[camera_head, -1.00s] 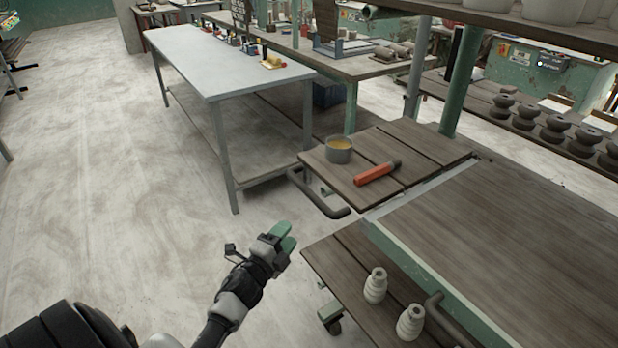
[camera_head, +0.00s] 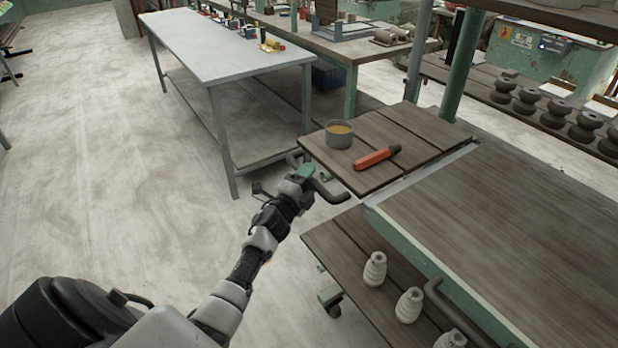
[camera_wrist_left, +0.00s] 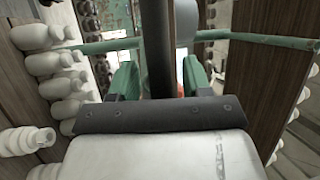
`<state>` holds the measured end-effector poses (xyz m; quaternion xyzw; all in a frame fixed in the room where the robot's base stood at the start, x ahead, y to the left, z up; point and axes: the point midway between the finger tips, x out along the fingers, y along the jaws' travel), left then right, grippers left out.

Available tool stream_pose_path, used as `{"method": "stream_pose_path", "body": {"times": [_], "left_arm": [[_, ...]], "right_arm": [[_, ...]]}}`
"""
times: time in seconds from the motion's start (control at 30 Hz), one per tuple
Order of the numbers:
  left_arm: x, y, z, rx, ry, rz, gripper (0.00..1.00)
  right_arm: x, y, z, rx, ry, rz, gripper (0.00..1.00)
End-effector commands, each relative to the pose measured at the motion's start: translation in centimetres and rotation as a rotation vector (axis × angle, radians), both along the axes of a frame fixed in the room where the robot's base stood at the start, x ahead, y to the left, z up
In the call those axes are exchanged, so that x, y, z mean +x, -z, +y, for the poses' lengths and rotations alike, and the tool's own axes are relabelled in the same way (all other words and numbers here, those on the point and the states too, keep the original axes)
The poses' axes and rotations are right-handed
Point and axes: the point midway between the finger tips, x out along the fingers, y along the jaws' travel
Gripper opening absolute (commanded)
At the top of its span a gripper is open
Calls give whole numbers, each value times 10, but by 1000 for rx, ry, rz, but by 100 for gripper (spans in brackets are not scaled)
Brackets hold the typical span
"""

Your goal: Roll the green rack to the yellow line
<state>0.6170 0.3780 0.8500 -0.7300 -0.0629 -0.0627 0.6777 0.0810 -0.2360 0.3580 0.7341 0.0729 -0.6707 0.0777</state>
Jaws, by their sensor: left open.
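The green rack (camera_head: 425,252) stands at the right, with wooden shelves, green posts and a caster low at its near left corner. A dark bar handle (camera_head: 332,192) juts out from its left side. My left gripper (camera_head: 307,173) is at this handle, its green fingers open. In the left wrist view a dark bar (camera_wrist_left: 172,50) passes between the two open fingers (camera_wrist_left: 160,80); I cannot tell whether they touch it. My right gripper and the yellow line are not in view.
A cup (camera_head: 339,134) and an orange-red tool (camera_head: 376,158) lie on the wooden shelf by the handle. White ribbed pieces (camera_head: 375,269) stand on the lower shelf. A grey table (camera_head: 222,46) stands behind, close to the handle. The floor (camera_head: 95,150) at left is clear.

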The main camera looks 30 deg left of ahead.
Motion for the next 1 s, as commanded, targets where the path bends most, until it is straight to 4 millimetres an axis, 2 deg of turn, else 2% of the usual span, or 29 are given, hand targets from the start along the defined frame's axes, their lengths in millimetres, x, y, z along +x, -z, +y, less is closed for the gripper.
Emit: {"method": "stream_pose_path", "body": {"times": [0.2, 0.5, 0.83, 1.0], "left_arm": [[0, 0, 0, 0, 0, 0, 47], [0, 0, 0, 0, 0, 0, 1], [1, 1, 3, 1, 0, 0, 0], [6, 1, 16, 2, -4, -2, 0]], "right_arm": [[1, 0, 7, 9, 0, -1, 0], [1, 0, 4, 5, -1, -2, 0], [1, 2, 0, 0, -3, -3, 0], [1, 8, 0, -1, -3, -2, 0]]}}
